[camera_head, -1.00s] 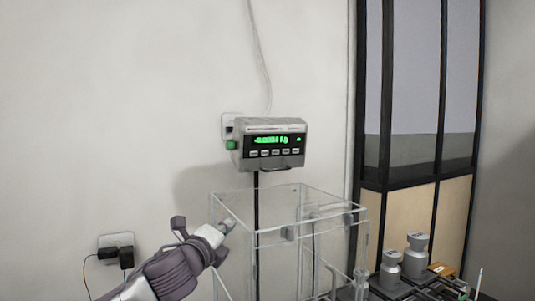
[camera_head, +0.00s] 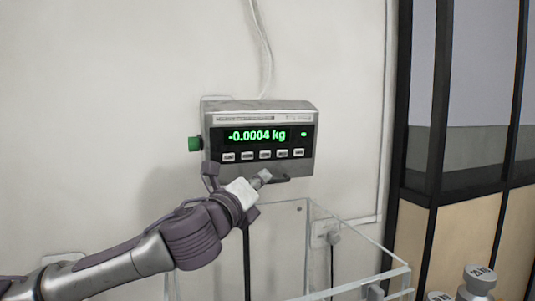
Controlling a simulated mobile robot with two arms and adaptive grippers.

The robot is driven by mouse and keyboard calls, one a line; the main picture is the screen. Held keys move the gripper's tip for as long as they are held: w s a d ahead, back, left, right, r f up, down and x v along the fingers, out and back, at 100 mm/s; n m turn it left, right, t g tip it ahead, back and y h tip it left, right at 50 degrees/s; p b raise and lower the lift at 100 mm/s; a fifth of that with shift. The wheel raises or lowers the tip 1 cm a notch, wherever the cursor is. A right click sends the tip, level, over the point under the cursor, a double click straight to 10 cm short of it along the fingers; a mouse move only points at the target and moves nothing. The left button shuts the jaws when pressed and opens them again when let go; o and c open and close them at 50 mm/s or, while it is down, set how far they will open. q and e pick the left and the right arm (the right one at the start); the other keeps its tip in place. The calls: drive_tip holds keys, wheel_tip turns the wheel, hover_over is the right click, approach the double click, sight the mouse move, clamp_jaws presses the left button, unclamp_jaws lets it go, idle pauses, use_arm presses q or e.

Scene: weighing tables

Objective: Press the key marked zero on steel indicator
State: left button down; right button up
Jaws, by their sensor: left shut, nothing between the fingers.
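The steel indicator (camera_head: 262,115) is a grey box on a dark post in front of the wall. Its green display (camera_head: 257,136) reads -0.0004 kg. A row of several pale keys (camera_head: 264,155) runs below the display; their markings are too small to read. My left gripper (camera_head: 264,176) is shut and empty. Its tip is just below the key row in the picture, by the dark bracket under the indicator. I cannot tell whether it touches the indicator. My right gripper is not in view.
A clear glass draft shield (camera_head: 345,284) stands below and right of the indicator. Steel weights (camera_head: 479,281) stand at the lower right. A dark-framed partition (camera_head: 436,150) is on the right. A green knob (camera_head: 195,144) sticks out from the indicator's left side.

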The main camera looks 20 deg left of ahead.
sight(247, 156)
use_arm(q)
drive_tip(key=w+a, duration=0.1)
drive_tip(key=w, duration=0.1)
drive_tip(key=w+a+r+p, duration=0.1)
drive_tip(key=w+a, duration=0.1)
drive_tip(key=w, duration=0.1)
drive_tip(key=w+a+p, duration=0.1)
drive_tip(key=w, duration=0.1)
drive_tip(key=shift+w+a+r, duration=0.2)
drive_tip(key=shift+a+r, duration=0.2)
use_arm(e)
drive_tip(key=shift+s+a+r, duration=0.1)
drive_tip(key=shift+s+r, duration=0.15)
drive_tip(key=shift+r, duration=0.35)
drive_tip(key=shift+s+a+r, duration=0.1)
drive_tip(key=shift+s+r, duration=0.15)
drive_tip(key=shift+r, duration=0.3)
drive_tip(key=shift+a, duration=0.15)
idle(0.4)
